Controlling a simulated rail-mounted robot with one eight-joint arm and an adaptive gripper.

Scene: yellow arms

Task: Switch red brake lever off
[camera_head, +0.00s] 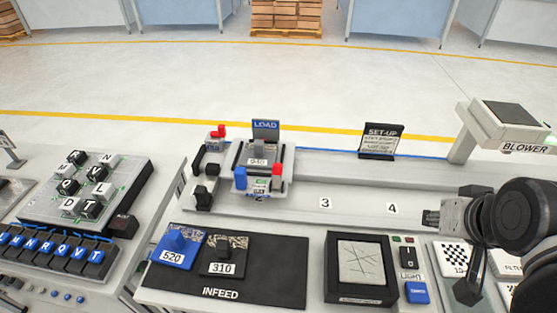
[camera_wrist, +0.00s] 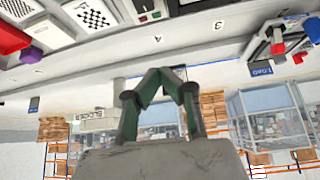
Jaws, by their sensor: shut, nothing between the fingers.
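Two red parts show near the LOAD sign in the head view. One is a small red lever-like piece (camera_head: 218,131) on a grey block left of the sign. The other is a red block (camera_head: 277,170) on the front right of the carriage (camera_head: 258,157), opposite a blue block. I cannot tell for sure which is the brake lever, or its setting. My gripper (camera_head: 431,217) is at the right, beside the 4 mark, well apart from both red parts. In the wrist view my gripper (camera_wrist: 161,71) has its dark fingertips together, with nothing between them.
The rail surface between the carriage and my gripper is clear, with marks 3 (camera_head: 326,203) and 4 (camera_head: 392,208). A SET-UP sign (camera_head: 382,140) stands behind it. The INFEED mat (camera_head: 270,268) is in front. The BLOWER post (camera_head: 463,145) is at the right.

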